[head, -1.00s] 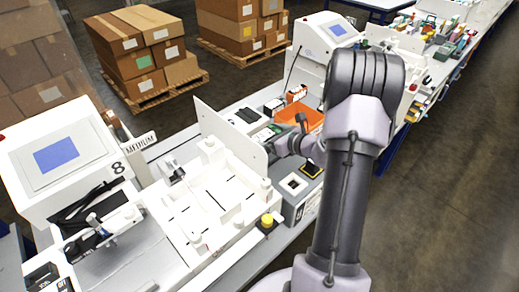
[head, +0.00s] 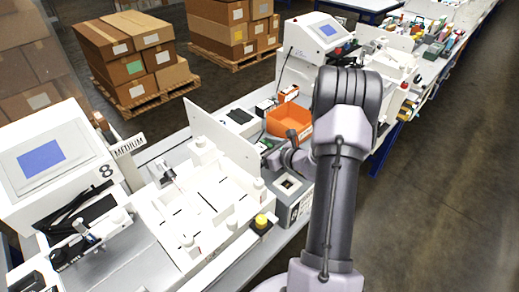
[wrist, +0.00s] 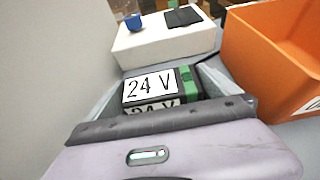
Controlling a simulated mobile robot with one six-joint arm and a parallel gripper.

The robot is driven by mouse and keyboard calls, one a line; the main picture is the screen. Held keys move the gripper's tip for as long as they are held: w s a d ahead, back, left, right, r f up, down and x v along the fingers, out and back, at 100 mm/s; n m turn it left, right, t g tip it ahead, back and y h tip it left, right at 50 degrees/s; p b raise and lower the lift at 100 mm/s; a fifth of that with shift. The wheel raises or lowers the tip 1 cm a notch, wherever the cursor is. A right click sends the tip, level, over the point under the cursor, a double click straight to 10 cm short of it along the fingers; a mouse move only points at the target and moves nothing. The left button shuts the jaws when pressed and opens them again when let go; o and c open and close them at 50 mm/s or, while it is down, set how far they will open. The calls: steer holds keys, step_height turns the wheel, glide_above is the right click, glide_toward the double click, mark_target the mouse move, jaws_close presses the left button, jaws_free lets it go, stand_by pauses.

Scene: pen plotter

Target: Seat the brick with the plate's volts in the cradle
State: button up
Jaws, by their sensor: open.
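A black brick (wrist: 152,88) with a green band and a white "24 V" label lies between the fingers of my gripper (wrist: 160,80) in the wrist view. The fingers are open, one on each side of it; I cannot tell whether they touch it. In the head view my gripper (head: 268,152) is low beside the orange bin, and the brick there is mostly hidden by it. A grey box (head: 301,208) with a white-framed dark square opening (head: 290,184) stands in front of the gripper; I cannot tell whether this is the cradle. I cannot read a plate's volts.
The orange bin (head: 290,119) is just right of the gripper in the wrist view (wrist: 275,60). A white box (wrist: 165,42) with a dark pad lies beyond the brick. A white upright panel (head: 222,138) stands left of the gripper. A yellow button (head: 261,221) sits near the bench edge.

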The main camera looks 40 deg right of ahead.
steer(key=p+v, duration=0.2)
steer(key=v, duration=1)
steer(key=shift+s, duration=0.1)
